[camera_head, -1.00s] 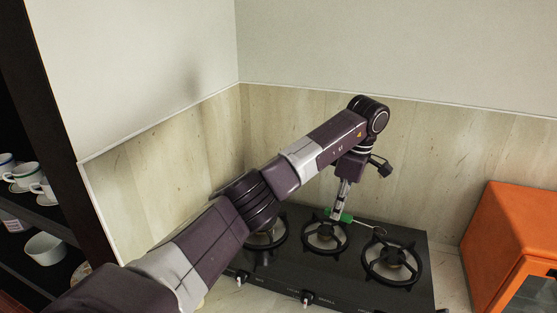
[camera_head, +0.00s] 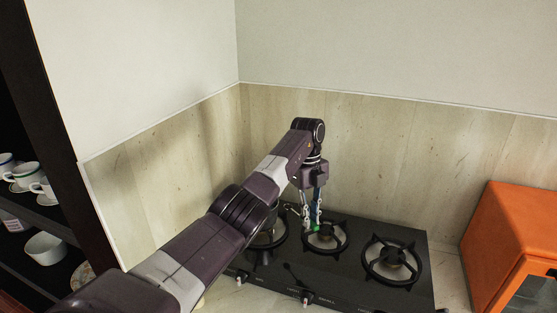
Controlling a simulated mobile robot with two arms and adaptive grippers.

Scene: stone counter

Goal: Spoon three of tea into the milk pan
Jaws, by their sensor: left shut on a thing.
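My left gripper (camera_head: 312,224) points down over the middle burner of the stove. It is shut on a thin utensil with a green handle (camera_head: 316,228), which looks like the spoon. Most of the spoon is hidden by the fingers or too small to make out, and I cannot tell where its bowl points. My right gripper is not in view.
The black stove (camera_head: 350,285) has three burners with black grates. An orange box-shaped appliance (camera_head: 515,235) stands to its right. A dark shelf at the left holds white cups (camera_head: 25,172) and a white bowl (camera_head: 45,248). Walls close in the back and left.

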